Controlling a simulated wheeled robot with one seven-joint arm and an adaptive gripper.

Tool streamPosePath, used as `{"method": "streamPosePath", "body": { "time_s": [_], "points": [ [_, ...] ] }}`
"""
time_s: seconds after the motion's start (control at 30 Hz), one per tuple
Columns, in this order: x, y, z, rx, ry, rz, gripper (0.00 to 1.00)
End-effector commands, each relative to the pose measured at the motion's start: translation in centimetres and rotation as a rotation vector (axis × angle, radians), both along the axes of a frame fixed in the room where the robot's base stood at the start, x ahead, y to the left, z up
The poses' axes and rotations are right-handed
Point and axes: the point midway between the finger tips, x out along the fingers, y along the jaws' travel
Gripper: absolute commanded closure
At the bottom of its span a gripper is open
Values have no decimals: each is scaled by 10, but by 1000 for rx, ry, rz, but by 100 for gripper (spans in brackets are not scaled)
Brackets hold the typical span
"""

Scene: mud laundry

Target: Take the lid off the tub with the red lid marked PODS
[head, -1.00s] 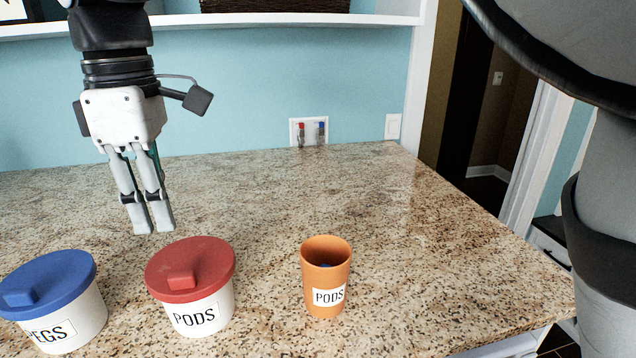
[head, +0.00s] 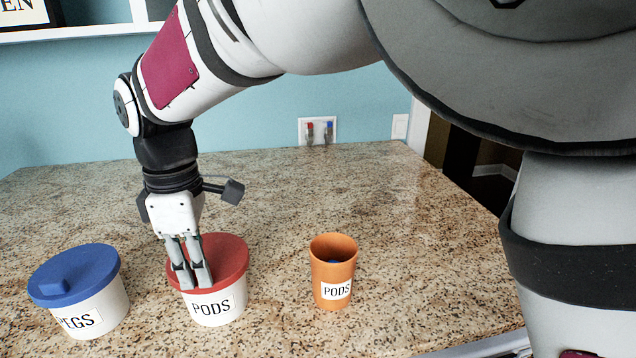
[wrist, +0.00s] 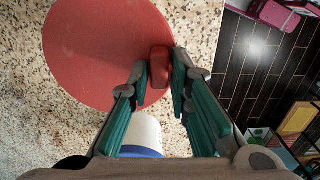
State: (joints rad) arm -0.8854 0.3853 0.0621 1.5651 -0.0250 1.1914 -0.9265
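The white tub marked PODS (head: 214,308) stands on the counter with its red lid (head: 229,258) seated on top. The lid's raised red handle block is hidden behind my fingers in the head view. My gripper (head: 194,281) is over the lid, pointing down. In the wrist view the red lid (wrist: 100,50) fills the upper left, and its handle (wrist: 160,66) sits between my two fingertips (wrist: 160,86). The fingers are close against both sides of the handle and look shut on it.
A white tub with a blue lid (head: 75,272), marked PEGS, stands to the left. An orange cup (head: 333,280) marked PODS stands to the right. The granite counter (head: 420,240) is clear behind and to the right.

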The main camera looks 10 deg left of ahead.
Motion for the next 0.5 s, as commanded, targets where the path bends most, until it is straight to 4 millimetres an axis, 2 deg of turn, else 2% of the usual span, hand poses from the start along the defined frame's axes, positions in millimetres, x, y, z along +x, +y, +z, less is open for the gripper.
{"method": "streamPosePath", "body": {
  "time_s": [0.13,0.2,0.5],
  "points": [
    [0,0,0,0,0,0,84],
    [0,0,0,0,0,0,100],
    [0,0,0,0,0,0,100]
  ]
}}
